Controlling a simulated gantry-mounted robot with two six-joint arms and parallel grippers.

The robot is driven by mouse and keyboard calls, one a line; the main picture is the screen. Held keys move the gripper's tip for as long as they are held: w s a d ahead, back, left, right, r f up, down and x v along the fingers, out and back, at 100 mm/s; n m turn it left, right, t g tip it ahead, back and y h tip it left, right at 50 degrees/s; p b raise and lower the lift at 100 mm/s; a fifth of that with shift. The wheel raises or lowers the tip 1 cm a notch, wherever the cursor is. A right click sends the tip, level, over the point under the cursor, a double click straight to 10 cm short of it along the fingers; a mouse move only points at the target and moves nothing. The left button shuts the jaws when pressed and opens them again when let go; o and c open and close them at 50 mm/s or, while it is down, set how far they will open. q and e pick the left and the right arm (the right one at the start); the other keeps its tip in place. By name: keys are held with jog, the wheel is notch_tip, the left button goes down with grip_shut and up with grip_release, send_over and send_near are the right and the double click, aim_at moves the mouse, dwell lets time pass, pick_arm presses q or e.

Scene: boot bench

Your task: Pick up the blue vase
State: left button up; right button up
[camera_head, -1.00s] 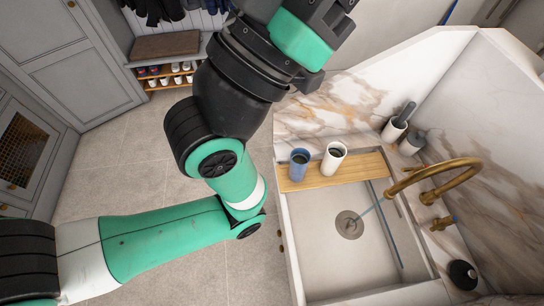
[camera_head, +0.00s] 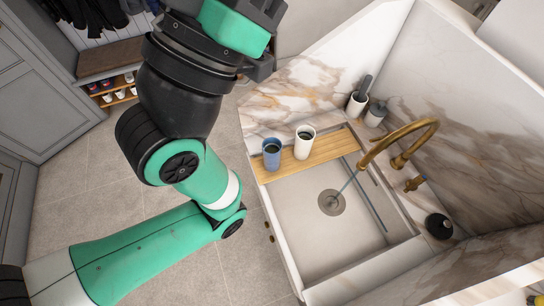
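The blue vase (camera_head: 271,153) is a small upright blue cylinder with an open top and a dark inside. It stands near the left end of a wooden board (camera_head: 279,172) laid across the sink. A white vase (camera_head: 304,142) of similar shape stands just to its right, a small gap apart. My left arm comes in from the lower left and bends up past the top edge, left of the vases. Its gripper fingers do not show. My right gripper is not in view. Nothing is touching the blue vase.
The sink basin (camera_head: 296,210) lies in front of the board, with a brass faucet (camera_head: 410,135) arching over it. Marble counter behind the vases is clear.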

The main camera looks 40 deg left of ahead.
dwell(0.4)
pick_arm(q)
jog(key=o, duration=0.8)
